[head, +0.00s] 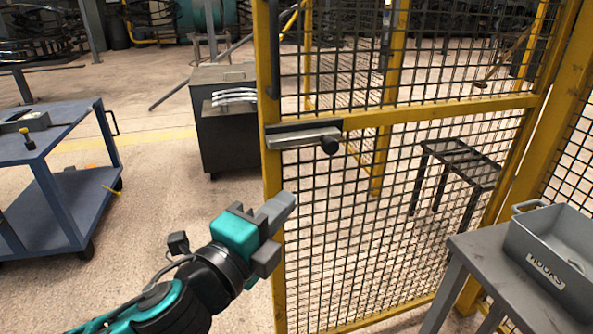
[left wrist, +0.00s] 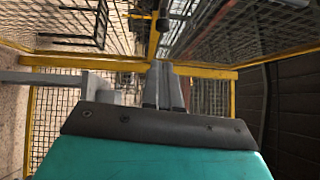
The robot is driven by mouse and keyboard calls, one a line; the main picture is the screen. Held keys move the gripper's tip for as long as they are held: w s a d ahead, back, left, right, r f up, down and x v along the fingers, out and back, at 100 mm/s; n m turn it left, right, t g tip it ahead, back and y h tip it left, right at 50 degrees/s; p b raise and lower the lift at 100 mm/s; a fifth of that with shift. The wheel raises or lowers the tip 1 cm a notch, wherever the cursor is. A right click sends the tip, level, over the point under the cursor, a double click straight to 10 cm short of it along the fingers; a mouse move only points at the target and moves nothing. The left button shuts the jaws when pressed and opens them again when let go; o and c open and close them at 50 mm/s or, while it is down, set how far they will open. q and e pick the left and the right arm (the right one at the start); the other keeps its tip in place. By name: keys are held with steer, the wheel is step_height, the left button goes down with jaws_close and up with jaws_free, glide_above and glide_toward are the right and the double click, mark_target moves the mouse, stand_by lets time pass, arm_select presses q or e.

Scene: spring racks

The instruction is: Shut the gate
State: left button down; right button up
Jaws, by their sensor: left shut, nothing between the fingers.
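The gate (head: 400,116) is a yellow frame with dark wire mesh, filling the middle and right of the head view. Its left upright (head: 270,180) carries a grey latch bar (head: 295,138) with a black knob (head: 330,145). No post touches that upright, so the gate appears to stand open. My left gripper (head: 283,212) is shut and empty, below the latch and close to the upright; I cannot tell if they touch. The left wrist view shows its fingers (left wrist: 164,85) together, with yellow framing and mesh beyond. My right gripper is out of view.
A blue cart (head: 60,205) stands at left, a dark cabinet (head: 226,135) behind the upright. At right, a grey table (head: 480,250) holds a bin (head: 560,245) marked HOOKS. A dark bench (head: 460,160) shows through the mesh. Floor between cart and gate is clear.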

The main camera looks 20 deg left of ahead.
arm_select(q)
steer(key=a+x, duration=0.2)
steer(key=x, duration=0.9)
steer(key=shift+w+a, duration=0.2)
steer(key=shift+a, duration=0.15)
steer(key=shift+w+a+r, duration=0.1)
